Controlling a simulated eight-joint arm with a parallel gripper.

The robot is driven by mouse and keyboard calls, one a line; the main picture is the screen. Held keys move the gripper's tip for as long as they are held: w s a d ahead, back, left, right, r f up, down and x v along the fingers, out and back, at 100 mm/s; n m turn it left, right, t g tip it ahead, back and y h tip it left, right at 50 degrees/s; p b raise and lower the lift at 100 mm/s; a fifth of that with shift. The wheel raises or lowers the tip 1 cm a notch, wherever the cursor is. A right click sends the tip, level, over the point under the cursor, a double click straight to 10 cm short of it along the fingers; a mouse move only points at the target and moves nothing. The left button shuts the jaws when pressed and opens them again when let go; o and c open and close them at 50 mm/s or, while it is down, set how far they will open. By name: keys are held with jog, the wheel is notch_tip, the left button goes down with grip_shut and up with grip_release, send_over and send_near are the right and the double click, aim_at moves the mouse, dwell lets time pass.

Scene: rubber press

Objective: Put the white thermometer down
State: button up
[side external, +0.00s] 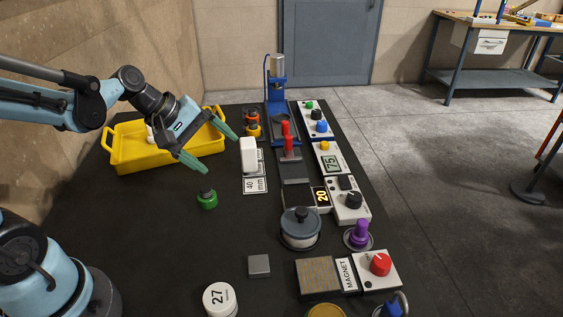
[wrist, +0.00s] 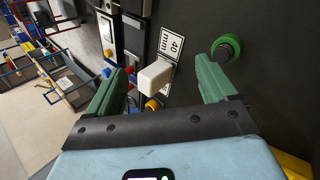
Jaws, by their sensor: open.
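A plain white upright block (side external: 248,153) stands on the dark table at the 40 mm label (side external: 256,180). I cannot tell for certain which of these is the thermometer. My gripper (side external: 220,154) is open and empty, tilted down, left of the white block. In the wrist view, the block (wrist: 155,76) shows between the spread green fingers (wrist: 158,68), beyond their tips, with a gap to each side.
A yellow tray (side external: 122,160) stands behind my gripper, with a white thing partly hidden in it. A green knob piece (side external: 207,199) stands below the gripper. A blue press (side external: 279,95), a lidded pot (side external: 300,228) and control boxes line the right.

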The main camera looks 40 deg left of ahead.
jog(key=s+d+r+m+y, duration=0.1)
jog(key=s+m+y, duration=0.3)
jog(key=m, duration=0.9)
jog(key=shift+s+d+r+t, duration=0.3)
jog(key=shift+s+t, duration=0.1)
jog(key=shift+s, duration=0.75)
jog(key=m+t+h, duration=0.3)
jog(key=m+h, duration=0.6)
send_near(246, 142)
jog(key=x, duration=1)
jog(key=shift+w+d+f, duration=0.1)
jog(key=shift+w+f, duration=0.05)
jog(key=shift+w, duration=0.05)
